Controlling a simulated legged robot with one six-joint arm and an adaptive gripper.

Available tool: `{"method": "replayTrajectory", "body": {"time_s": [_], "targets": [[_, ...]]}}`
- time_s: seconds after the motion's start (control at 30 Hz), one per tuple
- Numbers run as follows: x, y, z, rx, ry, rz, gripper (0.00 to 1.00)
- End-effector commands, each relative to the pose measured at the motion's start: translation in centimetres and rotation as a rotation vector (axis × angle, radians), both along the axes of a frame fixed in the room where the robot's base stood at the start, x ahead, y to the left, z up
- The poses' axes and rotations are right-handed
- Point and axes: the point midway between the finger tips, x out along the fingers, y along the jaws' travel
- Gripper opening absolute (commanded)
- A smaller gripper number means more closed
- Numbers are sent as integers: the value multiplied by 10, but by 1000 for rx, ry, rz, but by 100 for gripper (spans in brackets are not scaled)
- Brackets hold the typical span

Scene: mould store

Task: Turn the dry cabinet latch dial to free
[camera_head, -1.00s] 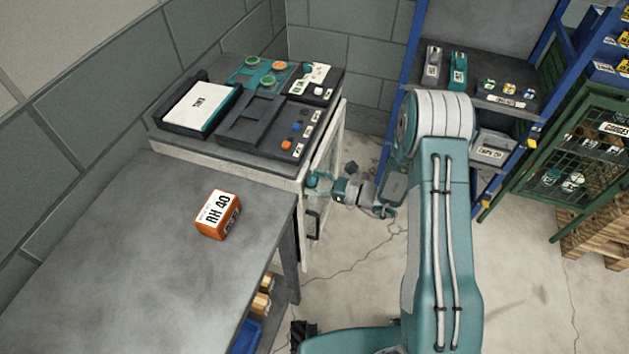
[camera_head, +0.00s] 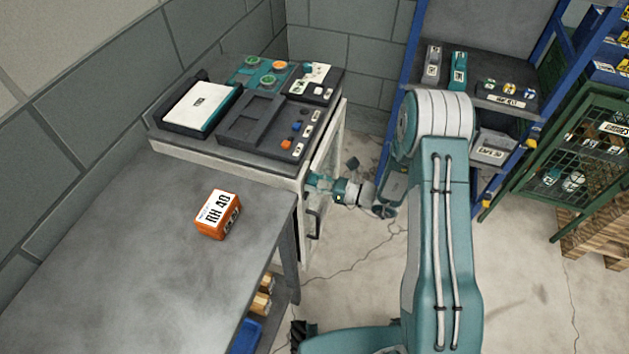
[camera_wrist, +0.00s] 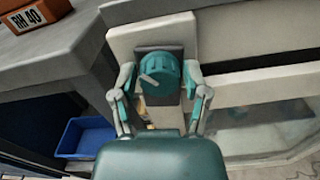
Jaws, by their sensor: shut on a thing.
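The latch dial (camera_wrist: 160,76) is a round teal knob with ridged sides and a white pointer line. It sits on a dark plate on the pale dry cabinet (camera_wrist: 118,38), and its pointer slants toward the left in the wrist view. My gripper (camera_wrist: 160,92) has a finger on each side of the dial and is shut on it. In the head view my gripper (camera_head: 318,182) is at the cabinet's right-hand face, and the dial is mostly hidden by the fingers. I cannot read any dial markings.
A grey table (camera_head: 120,260) stands beside the cabinet, with an orange RH 40 box (camera_head: 217,214) on it. A dark handle (camera_head: 314,224) is below the dial. A blue bin (camera_wrist: 85,137) is under the table. A blue-framed rack (camera_head: 400,110) stands behind my arm.

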Motion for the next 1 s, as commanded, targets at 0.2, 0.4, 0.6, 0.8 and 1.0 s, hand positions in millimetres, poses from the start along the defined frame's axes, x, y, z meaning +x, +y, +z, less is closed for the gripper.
{"method": "replayTrajectory", "body": {"time_s": [0.2,0.4,0.6,0.8,1.0], "targets": [[2,-1,1,64,172,-4,12],[3,-1,1,128,351,-6,12],[3,-1,1,193,529,-7,12],[4,-1,1,258,706,-9,12],[4,-1,1,323,884,-10,12]]}}
